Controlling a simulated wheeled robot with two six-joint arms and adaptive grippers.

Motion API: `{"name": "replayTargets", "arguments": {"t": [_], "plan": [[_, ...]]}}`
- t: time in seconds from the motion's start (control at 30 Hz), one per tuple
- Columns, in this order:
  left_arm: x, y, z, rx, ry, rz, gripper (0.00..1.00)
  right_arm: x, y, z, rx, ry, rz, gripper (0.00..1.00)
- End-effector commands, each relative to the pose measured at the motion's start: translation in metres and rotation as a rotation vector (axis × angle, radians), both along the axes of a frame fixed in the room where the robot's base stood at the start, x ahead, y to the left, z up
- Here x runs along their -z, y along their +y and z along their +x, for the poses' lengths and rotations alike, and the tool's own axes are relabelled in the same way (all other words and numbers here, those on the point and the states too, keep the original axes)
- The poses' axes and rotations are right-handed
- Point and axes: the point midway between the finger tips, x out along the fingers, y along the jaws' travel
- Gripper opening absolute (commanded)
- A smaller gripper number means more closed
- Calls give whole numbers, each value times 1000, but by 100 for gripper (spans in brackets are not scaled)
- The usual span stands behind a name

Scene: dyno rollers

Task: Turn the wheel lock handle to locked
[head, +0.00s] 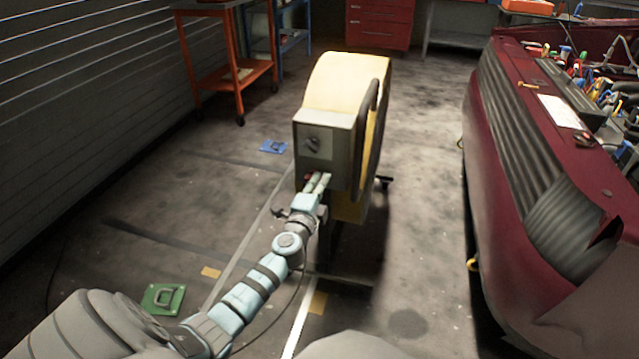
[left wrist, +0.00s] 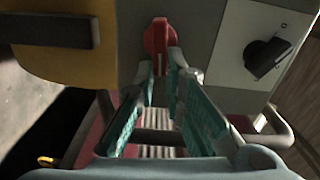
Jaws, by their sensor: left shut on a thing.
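The red wheel lock handle (left wrist: 160,36) sits on the grey face of the control box (head: 343,125). In the left wrist view it stands roughly upright between my fingertips. In the head view only a bit of red (head: 307,179) shows beside the fingers. My left gripper (head: 319,180) is shut on the handle, and its teal fingers (left wrist: 163,66) reach it from both sides. The fingers hide the lower part of the handle. My right gripper is in neither view.
A black knob (head: 312,144) on a light panel is just above the handle; it also shows in the left wrist view (left wrist: 264,58). A yellow drum-shaped housing (head: 334,82) stands behind the box. A dark red car body (head: 520,150) is at right. A green plate (head: 163,298) lies on the floor.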

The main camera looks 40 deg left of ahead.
Motion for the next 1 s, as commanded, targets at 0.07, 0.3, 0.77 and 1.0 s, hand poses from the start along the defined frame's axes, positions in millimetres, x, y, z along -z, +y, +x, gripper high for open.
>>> {"name": "replayTargets", "arguments": {"t": [0.07, 0.3, 0.77, 1.0], "plan": [[1, 1, 0, -2, 12, 35, 0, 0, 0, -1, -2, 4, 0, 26], [1, 2, 1, -3, 35, 113, 0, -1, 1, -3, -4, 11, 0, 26], [-1, 2, 2, -5, 38, 133, 0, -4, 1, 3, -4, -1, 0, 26], [-1, 1, 2, -4, 38, 133, 30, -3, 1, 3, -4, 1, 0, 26]]}}
